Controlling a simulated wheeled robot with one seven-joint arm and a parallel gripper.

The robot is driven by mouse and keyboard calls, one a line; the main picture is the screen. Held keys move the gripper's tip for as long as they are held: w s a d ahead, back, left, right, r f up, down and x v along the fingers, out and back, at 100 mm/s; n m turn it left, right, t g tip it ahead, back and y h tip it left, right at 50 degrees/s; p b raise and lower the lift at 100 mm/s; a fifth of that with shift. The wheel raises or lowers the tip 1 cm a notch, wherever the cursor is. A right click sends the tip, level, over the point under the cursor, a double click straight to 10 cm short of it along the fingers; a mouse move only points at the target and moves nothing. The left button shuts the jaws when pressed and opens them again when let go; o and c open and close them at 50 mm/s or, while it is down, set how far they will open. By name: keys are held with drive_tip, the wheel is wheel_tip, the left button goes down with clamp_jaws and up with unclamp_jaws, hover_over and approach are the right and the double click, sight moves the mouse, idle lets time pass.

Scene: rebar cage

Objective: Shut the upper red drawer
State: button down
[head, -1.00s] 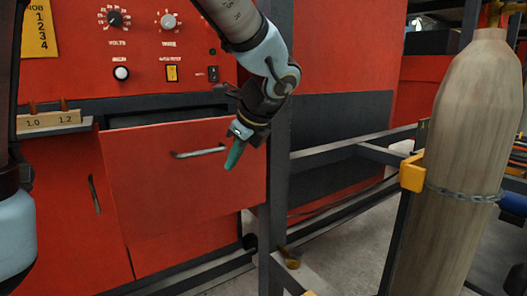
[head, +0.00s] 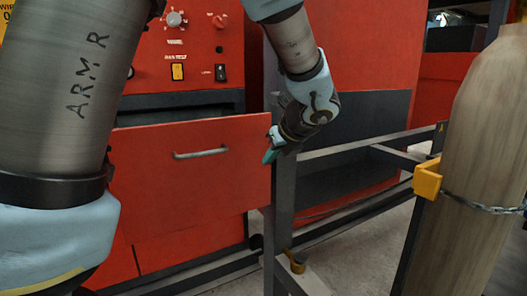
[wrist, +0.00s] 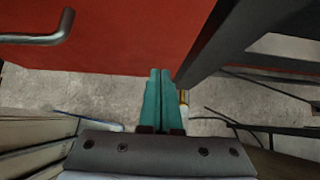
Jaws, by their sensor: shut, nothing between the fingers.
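The upper red drawer (head: 190,170) stands pulled out from the red cabinet below the control panel, with a dark gap above its front. Its grey bar handle (head: 200,153) is on the upper middle of the front. My gripper (head: 270,154) is at the right edge of the drawer front, beside the dark upright post, its teal fingers together and empty. In the wrist view the closed fingers (wrist: 160,75) point at the lower edge of the red drawer front (wrist: 130,50), and the handle (wrist: 45,35) is at the upper left. I cannot tell whether the fingers touch the drawer.
A dark steel post (head: 283,200) stands just right of the drawer, with rails running right. A large tan cylinder (head: 480,170) with a chain and yellow bracket (head: 427,180) stands at the right.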

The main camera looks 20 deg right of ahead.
sight(258, 158)
drive_tip(key=shift+w+a+r+p, duration=0.1)
drive_tip(key=shift+w+a+p, duration=0.05)
drive_tip(key=shift+w, duration=0.75)
drive_tip(key=shift+w+a+r+p, duration=0.1)
drive_tip(key=shift+w+p, duration=0.05)
drive_tip(key=shift+w, duration=0.75)
drive_tip(key=w+a+p, duration=0.1)
drive_tip(key=w+p, duration=0.2)
drive_tip(key=w, duration=0.4)
drive_tip(key=w+a+p, duration=0.1)
drive_tip(key=w+p, duration=0.2)
drive_tip(key=w, duration=0.4)
drive_tip(key=w+p, duration=0.4)
drive_tip(key=w, duration=0.3)
drive_tip(key=shift+a, duration=0.4)
drive_tip(key=shift+w+r, duration=0.2)
